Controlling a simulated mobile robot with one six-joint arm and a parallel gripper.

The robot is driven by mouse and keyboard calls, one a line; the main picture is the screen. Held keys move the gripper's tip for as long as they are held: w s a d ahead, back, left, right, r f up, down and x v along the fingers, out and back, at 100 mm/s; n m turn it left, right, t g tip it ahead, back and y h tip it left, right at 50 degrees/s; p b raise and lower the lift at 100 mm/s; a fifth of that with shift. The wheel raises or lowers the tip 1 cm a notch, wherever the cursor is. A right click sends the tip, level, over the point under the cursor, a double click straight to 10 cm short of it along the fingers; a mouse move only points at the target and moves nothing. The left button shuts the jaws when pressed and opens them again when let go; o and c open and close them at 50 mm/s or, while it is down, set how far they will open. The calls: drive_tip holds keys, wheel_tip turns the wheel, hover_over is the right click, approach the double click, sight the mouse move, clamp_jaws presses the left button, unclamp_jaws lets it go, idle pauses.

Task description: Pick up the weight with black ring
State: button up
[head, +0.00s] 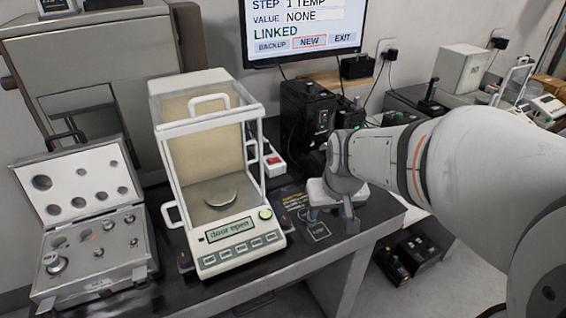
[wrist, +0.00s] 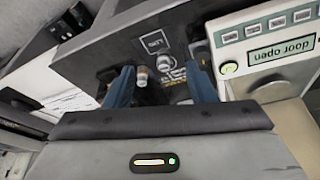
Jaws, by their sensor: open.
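In the wrist view, my gripper (wrist: 160,70) is open, with its two blue fingers spread over the dark table. A small pale weight-like piece (wrist: 141,76) shows near the left finger, and a small metal knob-like piece (wrist: 165,64) shows between the fingers. Neither is visibly gripped. They are too small and blurred to tell which one carries a black ring. In the head view, my gripper (head: 333,213) is low over the table, right of the balance, and hides what lies under it. An open weight case (head: 100,280) at left holds several metal weights.
The balance (head: 240,240) reads "door open"; its pan (head: 221,190) looks empty. A printed square (head: 315,231) lies on the table (head: 360,235) near my gripper. Black boxes (head: 305,115) stand behind, below the monitor (head: 305,25), which shows "LINKED". The table's right edge is close to my gripper.

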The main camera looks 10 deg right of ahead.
drive_tip(key=shift+t, duration=0.5)
drive_tip(key=w+f+b, duration=0.1)
drive_tip(key=w+f, duration=0.2)
drive_tip(key=f, duration=0.2)
drive_tip(key=w+f+b, duration=0.1)
drive_tip(key=w+f, duration=0.3)
drive_tip(key=w+f+b, duration=0.1)
drive_tip(key=w+f, duration=0.3)
drive_tip(key=f, duration=0.1)
drive_tip(key=shift+a+f+b, duration=0.2)
drive_tip(key=shift+f+b, duration=0.1)
drive_tip(key=shift+b, duration=0.05)
clamp_jaws()
